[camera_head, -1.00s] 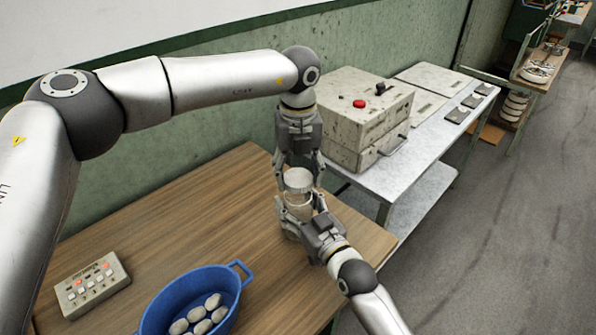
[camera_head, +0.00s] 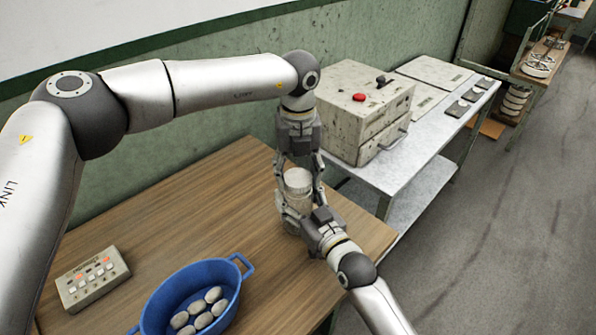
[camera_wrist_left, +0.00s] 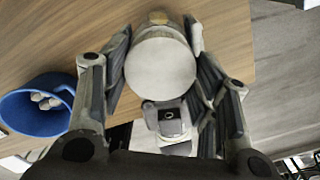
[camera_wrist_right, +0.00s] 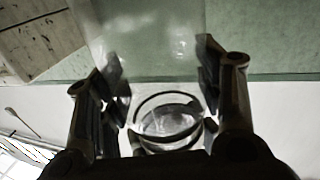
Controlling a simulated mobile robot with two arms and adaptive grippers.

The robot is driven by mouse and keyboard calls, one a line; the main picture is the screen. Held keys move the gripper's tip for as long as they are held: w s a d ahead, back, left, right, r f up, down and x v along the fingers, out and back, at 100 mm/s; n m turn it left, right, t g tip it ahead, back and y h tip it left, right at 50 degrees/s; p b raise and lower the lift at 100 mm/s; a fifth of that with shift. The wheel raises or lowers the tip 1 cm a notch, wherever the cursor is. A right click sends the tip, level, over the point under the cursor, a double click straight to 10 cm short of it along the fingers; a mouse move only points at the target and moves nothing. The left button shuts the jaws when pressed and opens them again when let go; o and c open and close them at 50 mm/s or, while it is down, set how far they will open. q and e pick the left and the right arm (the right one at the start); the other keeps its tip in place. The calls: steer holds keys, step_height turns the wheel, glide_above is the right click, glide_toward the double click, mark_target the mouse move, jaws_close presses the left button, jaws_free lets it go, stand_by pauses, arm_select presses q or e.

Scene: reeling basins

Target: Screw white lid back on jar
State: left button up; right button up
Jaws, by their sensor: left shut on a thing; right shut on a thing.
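A jar (camera_head: 293,213) stands upright on the right end of the wooden table. Its round white lid (camera_head: 298,180) sits on its top; whether the thread is engaged I cannot tell. My left gripper (camera_head: 299,186) reaches down from above and is shut on the lid. In the left wrist view the lid (camera_wrist_left: 160,68) is a pale disc between the fingers. My right gripper (camera_head: 303,220) comes from the front right and is shut on the jar body. The right wrist view shows dark curved rims (camera_wrist_right: 168,118) between the fingers, hard to make out.
A blue basin (camera_head: 190,298) with several pale cocoons and a button box (camera_head: 92,278) stand on the wooden table (camera_head: 190,215), left of the jar. A metal table (camera_head: 425,150) with a grey machine box (camera_head: 362,112) stands behind right. The table's right edge is close to the jar.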

arm_select(q)
steer(key=shift+f, duration=0.45)
